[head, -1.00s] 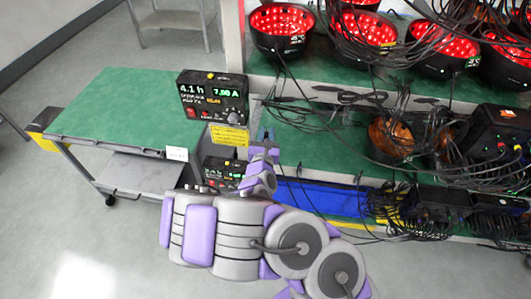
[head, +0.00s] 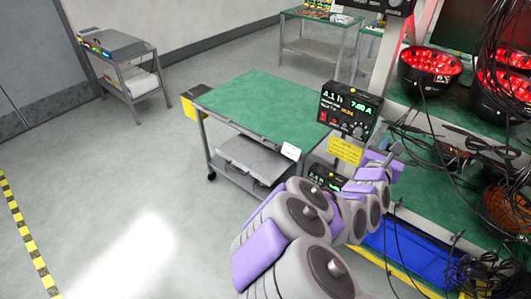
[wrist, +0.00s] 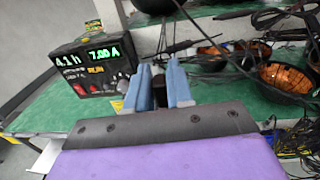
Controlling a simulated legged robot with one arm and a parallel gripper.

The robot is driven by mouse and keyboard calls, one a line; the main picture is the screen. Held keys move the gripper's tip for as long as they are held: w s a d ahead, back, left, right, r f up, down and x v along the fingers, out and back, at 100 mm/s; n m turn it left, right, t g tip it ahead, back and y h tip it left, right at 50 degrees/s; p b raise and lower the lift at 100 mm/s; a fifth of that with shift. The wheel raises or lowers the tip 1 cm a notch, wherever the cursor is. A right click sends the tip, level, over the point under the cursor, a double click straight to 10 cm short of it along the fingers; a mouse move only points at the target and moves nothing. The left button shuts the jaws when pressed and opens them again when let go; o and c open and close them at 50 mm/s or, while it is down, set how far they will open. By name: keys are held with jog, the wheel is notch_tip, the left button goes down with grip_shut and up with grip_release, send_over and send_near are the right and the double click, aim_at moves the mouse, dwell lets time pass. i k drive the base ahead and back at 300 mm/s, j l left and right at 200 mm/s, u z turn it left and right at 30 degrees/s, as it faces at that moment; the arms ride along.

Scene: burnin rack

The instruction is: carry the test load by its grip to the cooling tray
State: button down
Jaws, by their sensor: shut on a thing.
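My gripper (head: 394,153) is at the front edge of the green rack shelf, right of the meter box. In the wrist view its blue fingers (wrist: 160,82) are shut on a small grey piece (wrist: 157,72), which I take for the test load's grip. The body of the load cannot be made out. No tray is clearly marked as the cooling tray. A blue tray-like surface (head: 415,256) lies low under the rack, below my arm. A grey-topped cart (head: 118,50) with small coloured items stands at the far left.
A meter box (head: 347,113) reading 7.00 A, also in the wrist view (wrist: 95,66), stands by the green-topped cart (head: 250,100). Red-lit black bowls (head: 428,70) and hanging cables (head: 480,120) crowd the rack at right. Open floor (head: 120,180) lies at left.

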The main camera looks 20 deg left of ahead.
aim_at(256, 155)
jog(key=i+j+u, duration=0.1)
jog(key=u, duration=0.25)
jog(key=i+u, duration=0.2)
jog(key=u, duration=0.15)
jog(key=i+j+u, duration=0.1)
jog(key=u, duration=0.25)
jog(key=i+j+z, duration=0.1)
jog(key=i, duration=0.5)
